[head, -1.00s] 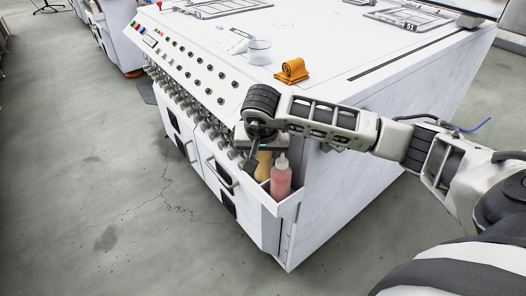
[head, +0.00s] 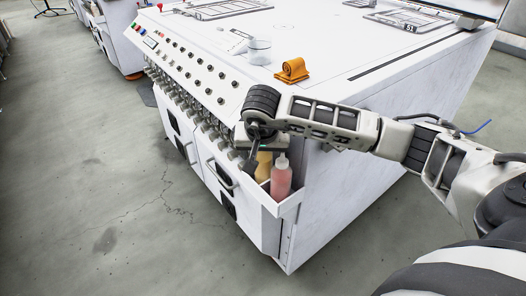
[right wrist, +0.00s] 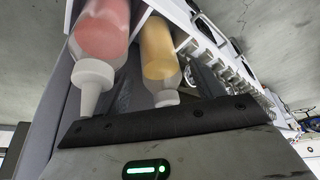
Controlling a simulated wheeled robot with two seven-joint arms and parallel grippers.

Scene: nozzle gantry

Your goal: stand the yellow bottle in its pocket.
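The yellow bottle (head: 264,164) shows below my right gripper (head: 256,142) at the machine's near corner. In the right wrist view the yellow bottle (right wrist: 159,48) has its pale cap towards the dark edge of my gripper. A pink bottle (head: 281,178) with a white nozzle stands beside it in the white holder (head: 288,208); it also shows in the right wrist view (right wrist: 100,35). The yellow bottle's lower end is hidden, so I cannot tell whether it rests in its pocket. My left gripper is out of view.
The white machine (head: 340,190) has a front row of knobs and nozzles left of the holder. The floor to the left is clear.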

